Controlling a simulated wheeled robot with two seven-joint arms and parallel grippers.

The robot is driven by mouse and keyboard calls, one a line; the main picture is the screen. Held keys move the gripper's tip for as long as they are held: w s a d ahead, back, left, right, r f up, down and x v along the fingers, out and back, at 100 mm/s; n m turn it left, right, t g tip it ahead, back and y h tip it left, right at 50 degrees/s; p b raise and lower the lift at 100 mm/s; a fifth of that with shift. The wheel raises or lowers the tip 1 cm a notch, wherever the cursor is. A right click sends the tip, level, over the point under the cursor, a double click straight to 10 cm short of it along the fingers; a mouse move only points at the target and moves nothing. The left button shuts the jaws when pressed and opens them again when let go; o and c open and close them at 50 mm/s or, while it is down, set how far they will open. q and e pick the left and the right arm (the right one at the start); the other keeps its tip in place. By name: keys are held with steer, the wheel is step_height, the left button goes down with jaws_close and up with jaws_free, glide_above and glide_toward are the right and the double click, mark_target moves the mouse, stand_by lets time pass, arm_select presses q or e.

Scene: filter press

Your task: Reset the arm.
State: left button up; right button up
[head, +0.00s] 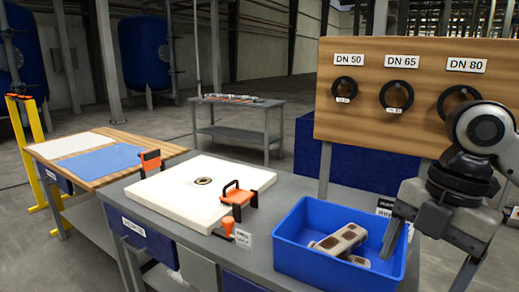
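My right arm comes in at the right edge, and its gripper (394,242) points down over the right side of the blue bin (296,264). I cannot tell whether its fingers are apart or closed, and I see nothing clearly held between them. A beige-and-brown block-like item (338,241) lies in the bin, left of the fingers and apart from them. Part of the bin's right side is hidden behind the gripper. My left arm and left gripper are not in view.
A white filter plate (190,188) with orange-and-black handles (238,198) lies on the grey bench, left of the bin. An orange tool (226,229) is at the front. A wooden board (345,118) with black rings stands behind. A side table (100,155) holds cloths.

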steer(key=w+a+f+m+t+y, duration=0.3)
steer(key=a+f+m, duration=0.3)
steer(key=f, duration=0.5)
steer(key=w+a+f+m+t+y, duration=0.25)
steer(key=a+f+m, duration=0.25)
steer(key=a+f, duration=0.45)
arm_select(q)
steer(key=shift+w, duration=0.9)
arm_select(e)
steer(key=s+d+f+m+t+h, duration=0.4)
steer(key=s+d+f+m, duration=0.4)
steer(key=s+f+m, duration=0.3)
steer(key=shift+s+f+t, duration=0.5)
steer(key=shift+f+t, duration=0.25)
steer(key=shift+f, duration=0.15)
